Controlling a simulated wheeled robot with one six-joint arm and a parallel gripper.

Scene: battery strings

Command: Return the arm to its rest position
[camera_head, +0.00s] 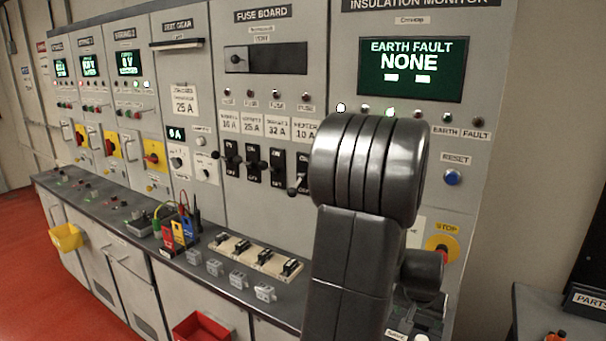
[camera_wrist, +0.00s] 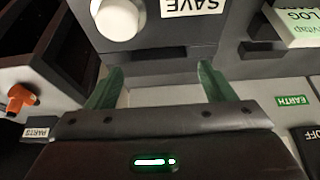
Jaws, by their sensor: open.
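My arm (camera_head: 355,250) rises in front of the right part of the panel in the head view, its dark rounded joint just below the earth fault screen (camera_head: 411,68). My gripper (camera_wrist: 160,78) shows in the wrist view, with its two green fingers apart and nothing between them. A white round knob (camera_wrist: 118,18) and a label reading SAVE (camera_wrist: 193,6) are just beyond the fingertips. I cannot make out my gripper in the head view; the arm hides part of the bench and panel there.
The grey bench (camera_head: 150,252) runs along the panel with fuses on a cream block (camera_head: 258,256) and several grey clips. A yellow bin (camera_head: 66,237) and a red bin (camera_head: 201,328) hang at its front. A parts table (camera_head: 535,300) stands right. Red floor is clear at left.

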